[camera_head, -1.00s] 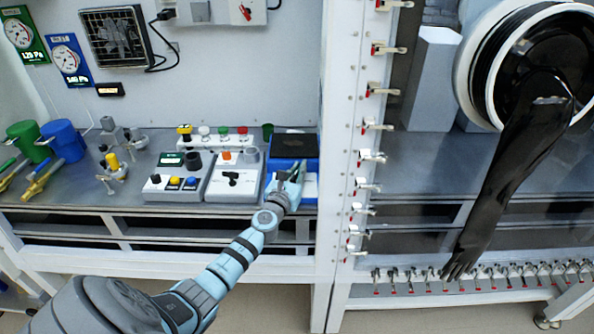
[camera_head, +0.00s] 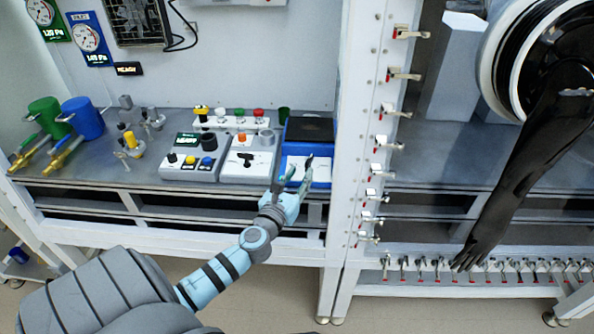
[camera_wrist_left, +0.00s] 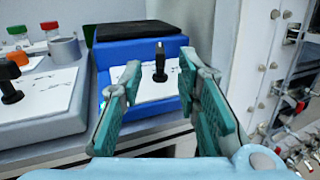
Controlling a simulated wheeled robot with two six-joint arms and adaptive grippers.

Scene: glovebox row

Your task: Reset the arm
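My left gripper (camera_head: 294,183) is in front of the blue box at the shelf's front edge. In the left wrist view the gripper (camera_wrist_left: 160,105) is open, its two teal fingers apart with nothing between them. The blue box (camera_head: 287,163) has a black top pad and a white sloped panel. Its black upright lever (camera_wrist_left: 160,62) shows beyond and between the fingertips, apart from them. My right gripper is in neither view.
Left of the blue box are a grey box with a black handle (camera_head: 246,160) and a control box with coloured knobs (camera_head: 190,163). The white frame post (camera_head: 358,130) with clamps stands close on the right. A black glove (camera_head: 525,165) hangs beyond it.

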